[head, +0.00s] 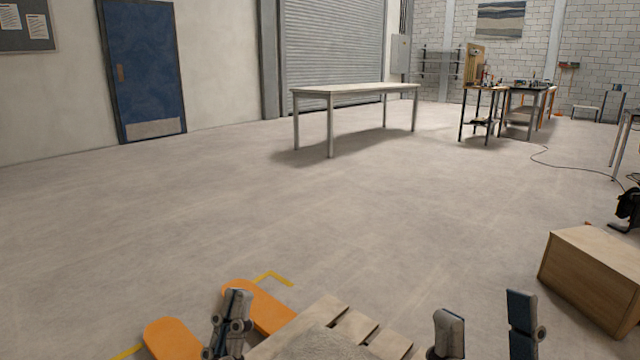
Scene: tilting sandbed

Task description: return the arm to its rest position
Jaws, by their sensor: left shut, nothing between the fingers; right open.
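My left gripper (232,316) is at the bottom of the head view, left of centre. Its fingers are shut with nothing between them. It is in front of an orange rounded piece and the left edge of a wooden slatted platform (330,305). My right gripper (486,322) is at the bottom right of the view. Its two fingers are wide apart and empty, with bare floor showing between them. Both arms are cut off by the lower picture edge. Grey sand-like material (328,345) lies on the slats, partly out of view.
Two orange rounded pieces (172,338) and yellow floor marking (270,275) lie at the lower left. A wooden box (592,275) stands at the right. A long white table (355,89) stands farther back. The middle floor is clear.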

